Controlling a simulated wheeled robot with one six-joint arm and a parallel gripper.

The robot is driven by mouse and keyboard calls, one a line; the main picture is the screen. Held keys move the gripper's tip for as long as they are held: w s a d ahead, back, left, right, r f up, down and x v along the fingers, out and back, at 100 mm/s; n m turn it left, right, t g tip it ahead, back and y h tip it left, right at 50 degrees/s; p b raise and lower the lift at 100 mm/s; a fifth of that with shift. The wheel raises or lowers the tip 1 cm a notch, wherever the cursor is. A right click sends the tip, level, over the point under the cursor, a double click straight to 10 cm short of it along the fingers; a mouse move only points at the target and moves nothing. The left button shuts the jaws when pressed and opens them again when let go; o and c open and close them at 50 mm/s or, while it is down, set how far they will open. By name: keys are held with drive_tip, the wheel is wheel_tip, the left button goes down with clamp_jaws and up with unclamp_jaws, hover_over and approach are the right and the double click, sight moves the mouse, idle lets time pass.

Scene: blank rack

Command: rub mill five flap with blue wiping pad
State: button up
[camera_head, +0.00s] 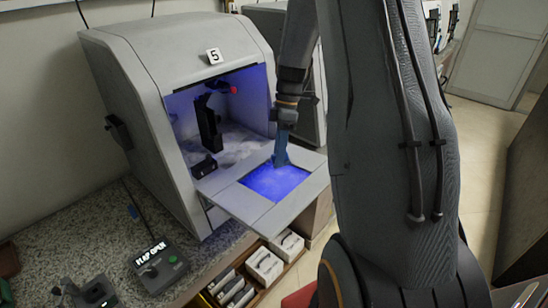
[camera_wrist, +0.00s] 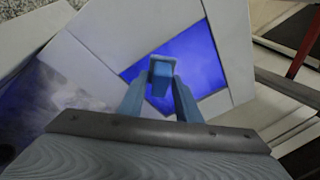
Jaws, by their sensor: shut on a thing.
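The mill marked 5 (camera_head: 140,75) stands on the counter at the left in the head view. Its flap (camera_head: 235,199) is folded down and open, with a blue-lit window panel (camera_head: 285,184) in it; the flap also shows in the wrist view (camera_wrist: 215,30). My gripper (camera_head: 281,150) is over the flap, near the far edge of the window. In the wrist view my gripper (camera_wrist: 160,95) is shut on a blue block, the wiping pad (camera_wrist: 162,72). The pad appears at the window, but I cannot tell whether it touches.
A control box (camera_head: 160,268) reading "FLAP OPEN" sits on the speckled counter (camera_head: 75,245) before the mill. White boxes (camera_head: 265,265) lie in a drawer below the flap. Dark fixtures (camera_head: 209,125) stand inside the mill. Floor shows at the right.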

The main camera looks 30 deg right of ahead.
drive_tip(key=shift+w+d, duration=0.1)
drive_tip(key=shift+d, duration=0.1)
drive_tip(key=shift+w+a+r+p, duration=0.1)
drive_tip(key=shift+w+r+p, duration=0.1)
drive_tip(key=shift+r+p, duration=0.35)
drive_tip(key=shift+w+a+r+p, duration=0.1)
drive_tip(key=shift+w+r+p, duration=0.15)
drive_tip(key=shift+r, duration=0.55)
drive_tip(key=shift+w+a+r+p, duration=0.1)
drive_tip(key=shift+w+r+p, duration=0.2)
drive_tip(key=shift+r, duration=0.4)
drive_tip(key=shift+w+r, duration=0.2)
drive_tip(key=shift+r, duration=0.55)
drive_tip(key=shift+r, duration=0.1)
drive_tip(key=r, duration=0.1)
drive_tip(key=w+r, duration=0.1)
drive_tip(key=shift+a+r, duration=0.25)
drive_tip(key=shift+r, duration=0.1)
